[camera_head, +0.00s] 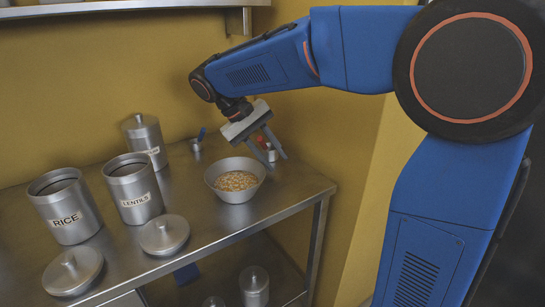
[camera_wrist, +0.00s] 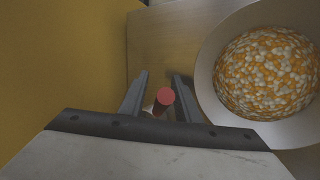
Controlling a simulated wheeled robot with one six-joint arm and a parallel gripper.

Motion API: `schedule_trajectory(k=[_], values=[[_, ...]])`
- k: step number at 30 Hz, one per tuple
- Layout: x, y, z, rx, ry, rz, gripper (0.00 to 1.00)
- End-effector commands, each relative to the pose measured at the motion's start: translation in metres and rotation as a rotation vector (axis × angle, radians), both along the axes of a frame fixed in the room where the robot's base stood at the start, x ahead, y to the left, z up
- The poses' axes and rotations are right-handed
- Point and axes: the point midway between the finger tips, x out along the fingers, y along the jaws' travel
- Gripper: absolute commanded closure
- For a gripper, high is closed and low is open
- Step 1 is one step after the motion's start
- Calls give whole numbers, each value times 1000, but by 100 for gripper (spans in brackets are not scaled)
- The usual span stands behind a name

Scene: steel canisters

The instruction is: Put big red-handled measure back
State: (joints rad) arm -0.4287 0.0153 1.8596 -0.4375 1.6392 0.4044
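The red-handled measure (camera_head: 272,154) is at the back right of the steel table, just behind the bowl; its red handle (camera_wrist: 165,96) points up at the wrist camera. My gripper (camera_head: 277,159) is above it, pointing down. In the wrist view my gripper (camera_wrist: 161,76) is open, with the handle between its fingers, nearer the right finger; a gap shows on the left. The measure's cup is mostly hidden below the handle. A blue-handled measure (camera_head: 197,142) stands by the wall to the left.
A bowl of orange and white pieces (camera_head: 235,195) is close beside my gripper. Open RICE (camera_head: 67,210) and LENTILS (camera_head: 134,190) canisters, a lidded canister (camera_head: 145,140) and two loose lids (camera_head: 164,234) (camera_head: 73,270) occupy the left. A yellow wall is behind.

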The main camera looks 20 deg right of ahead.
Motion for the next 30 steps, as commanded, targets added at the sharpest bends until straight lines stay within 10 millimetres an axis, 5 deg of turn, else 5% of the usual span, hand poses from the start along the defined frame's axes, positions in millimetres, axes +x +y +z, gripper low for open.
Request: schedule_trajectory(k=[19,30], values=[[13,52,85,1,-2,1,70],[16,63,103,0,-1,1,70]])
